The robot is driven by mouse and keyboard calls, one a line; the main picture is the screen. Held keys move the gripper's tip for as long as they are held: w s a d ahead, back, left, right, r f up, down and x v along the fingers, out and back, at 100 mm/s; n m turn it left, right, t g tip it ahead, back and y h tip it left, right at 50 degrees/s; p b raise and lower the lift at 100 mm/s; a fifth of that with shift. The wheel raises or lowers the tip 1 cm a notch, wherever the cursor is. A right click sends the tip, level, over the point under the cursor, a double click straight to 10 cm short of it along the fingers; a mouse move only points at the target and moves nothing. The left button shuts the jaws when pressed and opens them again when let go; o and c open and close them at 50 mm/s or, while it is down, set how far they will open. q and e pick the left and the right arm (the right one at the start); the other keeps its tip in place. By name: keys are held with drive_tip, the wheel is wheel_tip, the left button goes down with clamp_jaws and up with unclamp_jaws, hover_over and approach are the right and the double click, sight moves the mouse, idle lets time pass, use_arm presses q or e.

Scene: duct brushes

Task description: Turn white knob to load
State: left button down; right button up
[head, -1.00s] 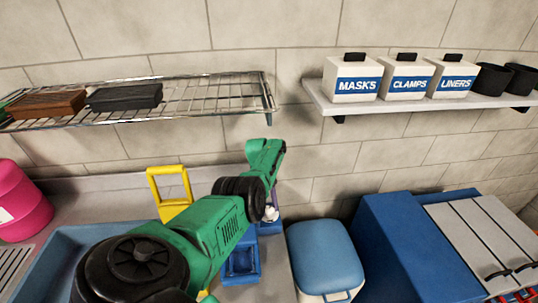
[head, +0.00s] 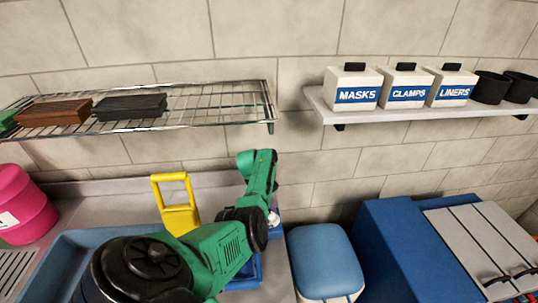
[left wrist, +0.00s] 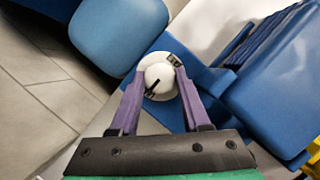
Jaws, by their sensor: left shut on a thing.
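The white knob (left wrist: 158,78) is a round dial with a black pointer line, seen from above in the left wrist view. It sits on a blue unit (left wrist: 205,75). The pointer points to the lower left of that view, and a small dark-lettered mark shows at the knob's upper right. My left gripper (left wrist: 158,75) has its purple fingers on either side of the knob, shut on it. In the head view my green left arm mostly hides the knob and gripper; only a bit of white (head: 273,217) shows. My right gripper is not in view.
A blue-lidded bin (head: 325,262) stands right of the unit, and a large blue cabinet (head: 395,245) further right. A yellow-handled item (head: 178,205) and a blue basin (head: 50,255) are to the left. A wire rack (head: 215,103) and a shelf (head: 420,113) hang above.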

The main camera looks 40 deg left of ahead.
use_arm(q)
drive_tip(key=c, duration=0.7)
unclamp_jaws()
drive_tip(key=shift+o, duration=0.2)
drive_tip(key=v, duration=1.4)
drive_tip(key=shift+r, duration=0.2)
drive_tip(key=shift+a, duration=0.15)
